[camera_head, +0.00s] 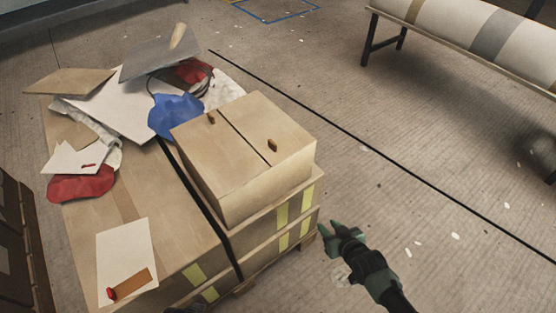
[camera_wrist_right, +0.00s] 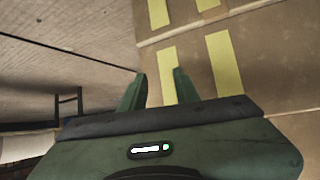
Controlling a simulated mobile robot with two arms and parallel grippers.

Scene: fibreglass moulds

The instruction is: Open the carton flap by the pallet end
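The carton (camera_head: 245,152) sits on the near right end of the loaded pallet. Its two top flaps lie flat, with a dark seam between them. A small brown tab (camera_head: 272,145) stands on the right flap and another (camera_head: 211,117) near the far edge of the left flap. My right gripper (camera_head: 341,229) is open and empty, over the floor to the right of the pallet's corner, apart from the carton. In the right wrist view, its spread fingers (camera_wrist_right: 158,80) show before a cardboard side with yellow strips (camera_wrist_right: 224,64). My left gripper is not recognisable in view.
Papers, boards, a blue cloth (camera_head: 175,115) and red cloths (camera_head: 82,185) clutter the load. A white sheet (camera_head: 127,255) lies on its near end. A dark strap crosses it. A bench with a roll (camera_head: 470,33) stands far right. Floor between is mostly clear.

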